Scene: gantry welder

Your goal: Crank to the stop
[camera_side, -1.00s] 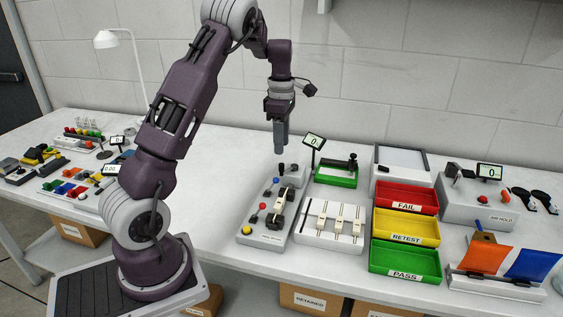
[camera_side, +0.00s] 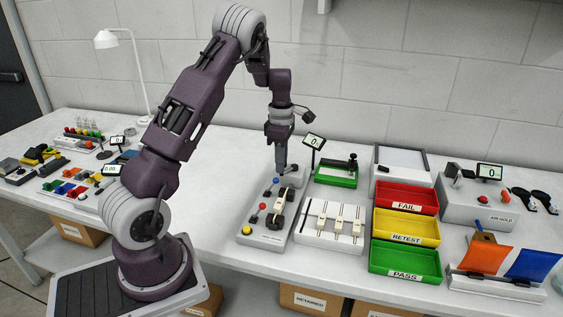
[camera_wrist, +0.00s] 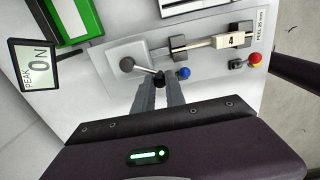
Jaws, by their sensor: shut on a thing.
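The crank (camera_wrist: 142,70) is a short pale arm on a round grey hub (camera_wrist: 127,64), with a dark knob (camera_wrist: 158,79) at its free end. It sits at the back end of the grey test fixture (camera_side: 258,238). My gripper (camera_side: 281,170) points down at the fixture's back end. In the wrist view its two long grey fingers (camera_wrist: 161,92) are shut on the crank's knob, and the fingertips partly hide it. A pale specimen marked 4 (camera_wrist: 231,40) lies between two dark clamps on the fixture. The peak display (camera_side: 313,141) reads 0 N.
A blue-topped lever (camera_wrist: 184,72) stands close to my fingers, with red and yellow knobs (camera_wrist: 255,59) farther along. A green-based device (camera_side: 335,177) stands to the right. A rack of pale specimens (camera_side: 331,238) and red, yellow and green trays (camera_side: 405,262) lie beyond.

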